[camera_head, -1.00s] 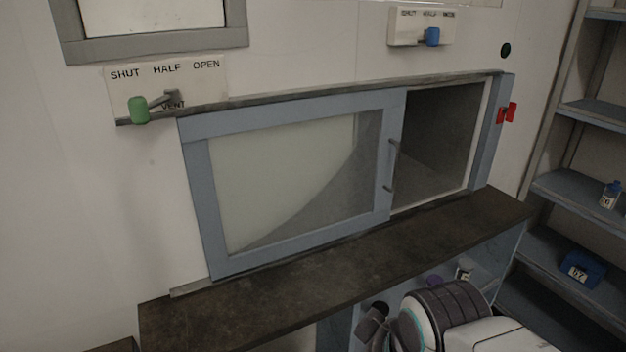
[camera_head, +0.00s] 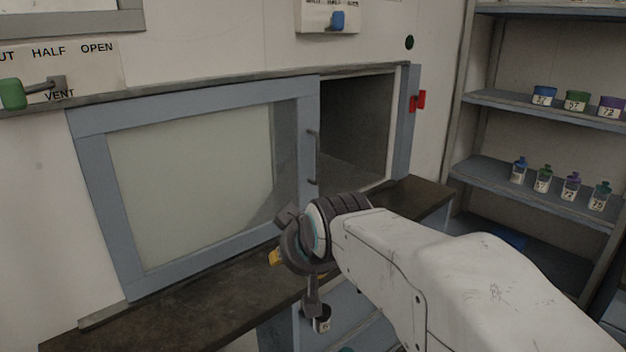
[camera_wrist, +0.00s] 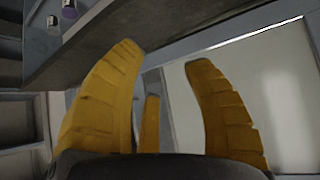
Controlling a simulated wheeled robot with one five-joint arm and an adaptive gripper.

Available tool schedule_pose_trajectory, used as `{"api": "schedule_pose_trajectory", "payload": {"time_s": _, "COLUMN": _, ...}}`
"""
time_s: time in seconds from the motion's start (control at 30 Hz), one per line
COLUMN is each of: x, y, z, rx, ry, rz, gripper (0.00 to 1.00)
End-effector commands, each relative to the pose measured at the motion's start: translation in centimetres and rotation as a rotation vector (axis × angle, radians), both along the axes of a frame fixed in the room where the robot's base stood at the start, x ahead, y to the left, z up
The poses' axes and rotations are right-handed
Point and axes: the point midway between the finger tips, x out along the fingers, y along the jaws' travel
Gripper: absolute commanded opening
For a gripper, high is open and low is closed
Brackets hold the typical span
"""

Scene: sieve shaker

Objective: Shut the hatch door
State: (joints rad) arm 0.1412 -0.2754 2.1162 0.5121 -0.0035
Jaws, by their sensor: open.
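The hatch door (camera_head: 88,190) is a pale blue frame around a clear pane, with a grey vertical bar handle (camera_head: 313,158) on its right edge. It stands at the left of its opening (camera_head: 358,125), which shows dark and uncovered on the right. My gripper (camera_head: 276,257) is in front of the door's lower right part, below and left of the handle, mostly hidden behind my wrist. In the wrist view its yellow fingers (camera_wrist: 165,60) are spread with nothing between them, and a pale pane fills the right side.
A dark ledge (camera_head: 215,290) runs below the door. A red catch (camera_head: 417,101) sits on the right frame post. A green-knobbed vent lever (camera_head: 14,94) and a blue-knobbed lever (camera_head: 338,19) are on the wall. Shelves (camera_head: 540,172) with small labelled containers stand at the right.

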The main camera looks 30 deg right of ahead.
Motion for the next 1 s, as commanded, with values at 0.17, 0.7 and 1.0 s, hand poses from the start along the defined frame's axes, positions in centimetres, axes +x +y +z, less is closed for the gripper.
{"api": "schedule_pose_trajectory", "payload": {"time_s": 0.17, "x": 8.9, "y": -5.1, "z": 0.5, "rx": -0.046, "ry": -0.26, "rz": -0.081, "gripper": 0.45}}
{"api": "schedule_pose_trajectory", "payload": {"time_s": 0.7, "x": 19.0, "y": -15.7, "z": 5.5, "rx": -0.185, "ry": -0.738, "rz": -0.209, "gripper": 0.45}}
{"api": "schedule_pose_trajectory", "payload": {"time_s": 1.0, "x": 20.8, "y": -16.8, "z": 6.0, "rx": -0.193, "ry": -0.762, "rz": -0.213, "gripper": 0.45}}
